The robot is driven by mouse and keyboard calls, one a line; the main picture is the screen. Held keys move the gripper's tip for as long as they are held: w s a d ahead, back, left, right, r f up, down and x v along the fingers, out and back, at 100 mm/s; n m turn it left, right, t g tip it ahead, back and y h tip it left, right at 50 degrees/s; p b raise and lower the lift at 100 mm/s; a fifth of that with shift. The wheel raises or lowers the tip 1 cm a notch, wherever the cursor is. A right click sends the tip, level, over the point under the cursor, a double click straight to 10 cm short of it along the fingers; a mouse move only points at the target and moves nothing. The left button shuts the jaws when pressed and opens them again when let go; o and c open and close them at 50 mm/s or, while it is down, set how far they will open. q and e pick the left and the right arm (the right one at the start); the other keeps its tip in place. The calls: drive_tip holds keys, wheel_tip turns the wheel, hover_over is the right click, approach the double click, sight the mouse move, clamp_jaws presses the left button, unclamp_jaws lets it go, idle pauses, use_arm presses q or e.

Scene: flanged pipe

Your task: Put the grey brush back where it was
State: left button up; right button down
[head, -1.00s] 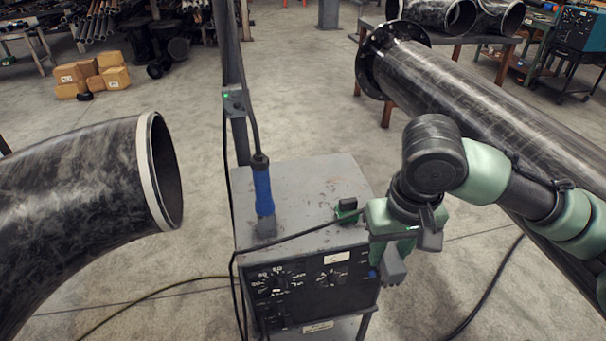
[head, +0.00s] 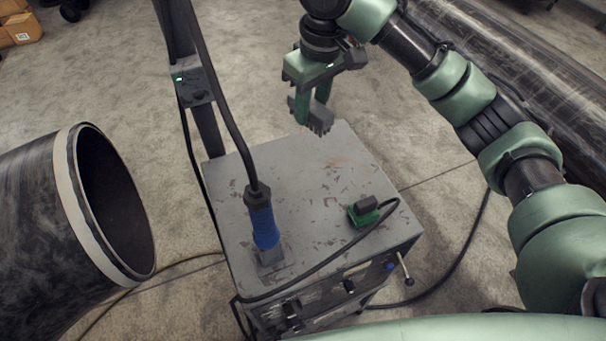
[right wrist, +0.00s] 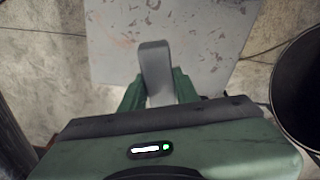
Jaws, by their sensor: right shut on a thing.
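The grey brush (head: 318,121) is in my right gripper (head: 310,97), bristles down. In the head view they appear over the back edge of the grey cabinet top (head: 310,180); I cannot tell the exact height. The right wrist view shows the brush (right wrist: 155,68) between the two green fingers (right wrist: 157,92), with the cabinet top (right wrist: 205,45) below. The gripper is shut on the brush and partly hides it. My left gripper is not in view.
A green and black clamp (head: 366,211) with a cable sits at the right. A post (head: 200,110) rises behind left. A black elbow pipe (head: 60,215) lies left. The middle of the top is clear.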

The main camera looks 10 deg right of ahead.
drive_tip(key=shift+w+a+r+n, duration=0.15)
drive_tip(key=shift+w+a+n, duration=0.15)
drive_tip(key=shift+a, duration=0.1)
drive_tip(key=shift+f, duration=0.2)
drive_tip(key=p, duration=0.2)
hover_over(304, 178)
drive_tip(key=f, duration=1.4)
drive_tip(key=shift+s+d+f, duration=0.2)
drive_tip(key=shift+s+f, duration=0.05)
drive_tip(key=shift+s, duration=0.05)
drive_tip(key=shift+f+p, duration=0.45)
drive_tip(key=shift+f, duration=2)
drive_tip(key=c, duration=1.1)
unclamp_jaws()
drive_tip(key=shift+f, duration=0.15)
drive_tip(key=shift+o, duration=0.2)
wheel_tip(304, 178, up, 12)
drive_tip(key=s+b, duration=0.1)
drive_tip(key=shift+d+b, duration=0.35)
